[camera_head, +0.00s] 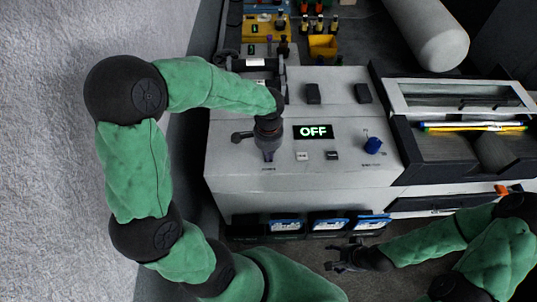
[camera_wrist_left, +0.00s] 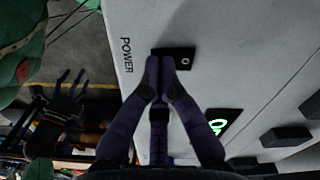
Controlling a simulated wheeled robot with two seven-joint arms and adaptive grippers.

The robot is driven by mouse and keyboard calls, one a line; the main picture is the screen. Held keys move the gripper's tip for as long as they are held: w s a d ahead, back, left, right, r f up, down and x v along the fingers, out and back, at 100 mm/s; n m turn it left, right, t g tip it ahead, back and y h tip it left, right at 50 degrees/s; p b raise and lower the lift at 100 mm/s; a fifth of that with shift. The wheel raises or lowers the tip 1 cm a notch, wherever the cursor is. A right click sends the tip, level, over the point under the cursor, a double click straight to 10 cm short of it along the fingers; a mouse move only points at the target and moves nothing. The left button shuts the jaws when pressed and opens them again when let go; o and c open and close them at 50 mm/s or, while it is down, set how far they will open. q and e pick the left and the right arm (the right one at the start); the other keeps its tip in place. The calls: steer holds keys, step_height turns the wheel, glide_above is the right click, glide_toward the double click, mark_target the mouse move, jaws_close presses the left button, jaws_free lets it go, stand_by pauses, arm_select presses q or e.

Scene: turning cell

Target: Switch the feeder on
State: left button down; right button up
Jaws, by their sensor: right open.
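The feeder (camera_head: 225,170) is a pale grey machine whose panel display (camera_head: 313,131) reads OFF in green. In the left wrist view, a black power switch (camera_wrist_left: 184,60) marked 0 sits beside the word POWER, partly hidden by my fingers. My left gripper (camera_head: 268,155) points down over the left part of the panel. In the left wrist view its fingertips (camera_wrist_left: 160,66) are together, over or against the switch; I cannot tell whether they touch it. My right gripper (camera_head: 335,257) is open and empty in front of the machine.
A blue knob (camera_head: 373,146) and two small buttons (camera_head: 332,155) are on the panel. A tray with yellow and blue bars (camera_head: 470,126) is at the right. Blue-labelled boxes (camera_head: 286,226) line the machine's front. A yellow bin (camera_head: 322,46) stands behind.

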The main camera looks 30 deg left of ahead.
arm_select(q)
steer(key=shift+f, duration=0.2)
steer(key=shift+r+p, duration=2.5)
steer(key=shift+r, duration=1.05)
steer(key=shift+f, duration=0.1)
